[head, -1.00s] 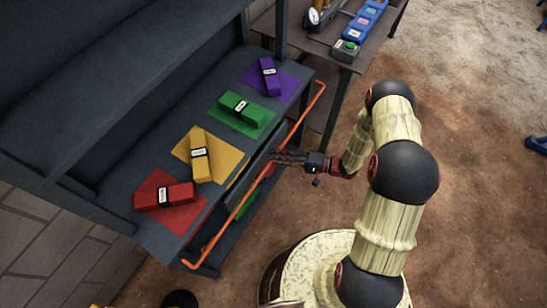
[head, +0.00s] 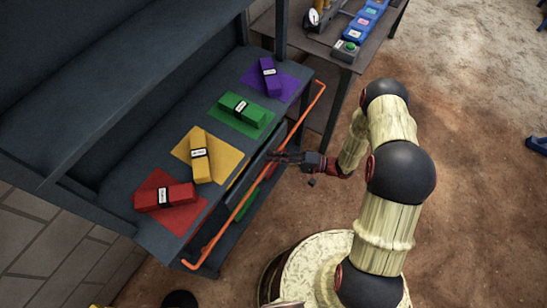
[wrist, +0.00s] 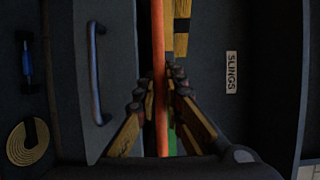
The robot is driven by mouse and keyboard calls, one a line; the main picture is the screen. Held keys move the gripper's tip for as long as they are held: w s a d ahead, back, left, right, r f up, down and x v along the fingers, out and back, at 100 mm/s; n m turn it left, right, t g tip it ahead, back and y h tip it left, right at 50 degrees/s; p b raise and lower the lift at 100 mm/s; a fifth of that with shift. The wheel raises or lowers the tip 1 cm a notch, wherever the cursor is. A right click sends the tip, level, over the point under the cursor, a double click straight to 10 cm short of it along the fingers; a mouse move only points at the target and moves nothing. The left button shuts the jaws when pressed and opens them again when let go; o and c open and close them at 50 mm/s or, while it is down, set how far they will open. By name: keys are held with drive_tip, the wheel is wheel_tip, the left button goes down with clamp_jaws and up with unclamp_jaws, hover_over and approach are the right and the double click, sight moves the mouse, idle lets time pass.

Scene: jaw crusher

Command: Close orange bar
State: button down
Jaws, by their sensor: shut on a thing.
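The orange bar (head: 302,115) runs slantwise along the front of the dark shelf unit, with bent ends at both corners. It stands out a little from the shelf front. My gripper (head: 272,156) is at the middle of the bar, reaching in from the right. In the wrist view the bar (wrist: 159,50) runs straight up the picture and passes between my two fingers (wrist: 163,95), which are closed on it. The bar's far side at the grip is hidden by the fingers.
On the shelf (head: 125,215), red (head: 165,196), yellow (head: 200,158), green (head: 240,110) and purple (head: 267,75) blocks lie on matching mats. A drawer handle (wrist: 97,73) and a "SLINGS" label (wrist: 231,72) show beside the bar. A side table (head: 345,60) stands behind.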

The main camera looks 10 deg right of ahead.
drive_tip(key=shift+r+h+p, duration=0.25)
drive_tip(key=shift+h+p, duration=0.15)
drive_tip(key=shift+p, duration=0.1)
idle(0.3)
wheel_tip(320, 180, up, 2)
drive_tip(key=m+g+h+p, duration=0.1)
drive_tip(key=h+p, duration=0.1)
drive_tip(key=p, duration=0.1)
drive_tip(key=shift+w+h+p, duration=0.1)
drive_tip(key=shift+h+p, duration=0.3)
drive_tip(key=shift+w+a+r+m+g+h+p, duration=0.1)
drive_tip(key=shift+r+m+g+h+p, duration=0.2)
drive_tip(key=shift+h+p, duration=0.25)
drive_tip(key=shift+a+r+m+g+h+p, duration=0.1)
drive_tip(key=shift+r+m+g+h+p, duration=0.1)
drive_tip(key=shift+g+h+p, duration=0.3)
drive_tip(key=shift+w+a+r+m+g+h+p, duration=0.45)
drive_tip(key=shift+g+h+p, duration=0.7)
drive_tip(key=shift+h+p, duration=0.65)
drive_tip(key=shift+w+a+r+m+g+h+p, duration=0.25)
drive_tip(key=shift+w+a+m+g+h+p, duration=0.3)
drive_tip(key=shift+g+h+p, duration=0.9)
drive_tip(key=shift+w+a+r+m+g+h+p, duration=0.35)
drive_tip(key=shift+a+g+h+p, duration=0.4)
drive_tip(key=shift+h+p, duration=1.35)
drive_tip(key=c, duration=2)
unclamp_jaws()
